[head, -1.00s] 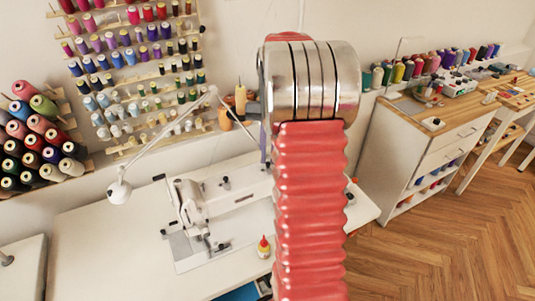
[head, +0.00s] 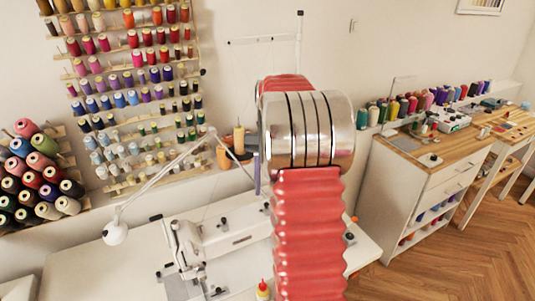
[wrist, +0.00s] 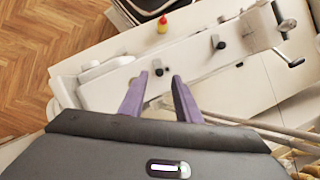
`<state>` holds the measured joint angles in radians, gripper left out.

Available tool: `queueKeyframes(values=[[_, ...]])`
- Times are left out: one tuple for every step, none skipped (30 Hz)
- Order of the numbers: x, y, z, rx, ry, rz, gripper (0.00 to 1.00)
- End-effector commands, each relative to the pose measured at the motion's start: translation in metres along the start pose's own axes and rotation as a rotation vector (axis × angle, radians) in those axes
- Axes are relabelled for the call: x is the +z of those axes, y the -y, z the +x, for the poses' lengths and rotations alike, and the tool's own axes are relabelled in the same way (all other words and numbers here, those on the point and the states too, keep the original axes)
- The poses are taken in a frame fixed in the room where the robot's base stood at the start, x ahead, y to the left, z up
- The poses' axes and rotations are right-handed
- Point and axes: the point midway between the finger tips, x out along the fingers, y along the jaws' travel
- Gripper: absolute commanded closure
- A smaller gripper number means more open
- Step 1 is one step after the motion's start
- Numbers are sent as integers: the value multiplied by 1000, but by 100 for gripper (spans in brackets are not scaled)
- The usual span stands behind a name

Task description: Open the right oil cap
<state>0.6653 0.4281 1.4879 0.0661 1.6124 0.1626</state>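The white sewing machine (head: 235,232) stands on a white table, partly behind my arm in the head view. In the wrist view its pale body (wrist: 190,68) carries two small dark knobs, one (wrist: 220,42) to the right and one (wrist: 159,70) in line with my fingertips. I cannot tell for certain which is the right oil cap. My gripper (wrist: 160,76) is open, with its two purple fingers apart. The nearer knob shows in the gap between the tips; whether they touch it is unclear. My arm mostly hides the gripper in the head view.
A small yellow bottle with a red top (wrist: 162,27) stands on the table beside the machine. A white lamp (head: 115,233) reaches over the table's left. Thread racks (head: 140,75) cover the wall. A wooden-topped cabinet (head: 425,190) stands at the right, with open floor before it.

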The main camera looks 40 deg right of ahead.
Motion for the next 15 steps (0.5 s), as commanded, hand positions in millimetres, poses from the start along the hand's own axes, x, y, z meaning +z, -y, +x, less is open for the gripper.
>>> queueKeyframes(values=[[-1, 0, -8, 0, -3, 0, 70], [-1, 0, -12, 0, -2, 0, 70], [-1, 0, -18, 0, -2, 0, 70], [-1, 0, -22, 0, -2, 0, 70], [-1, 0, -27, 0, -2, 0, 70], [-1, 0, -32, 0, -2, 0, 70], [-1, 0, -36, 0, -3, 0, 70], [-1, 0, -40, 0, -2, 0, 70], [-2, 0, -46, -1, -3, 0, 70], [-1, 0, -50, 0, -2, 0, 70], [-1, 0, -54, -1, -3, 0, 70], [-1, 0, -59, 0, -2, 0, 70], [-1, 1, -62, 0, -2, 0, 70], [-2, 1, -66, 0, -2, 0, 70], [-2, 1, -71, -1, -2, 0, 70]])
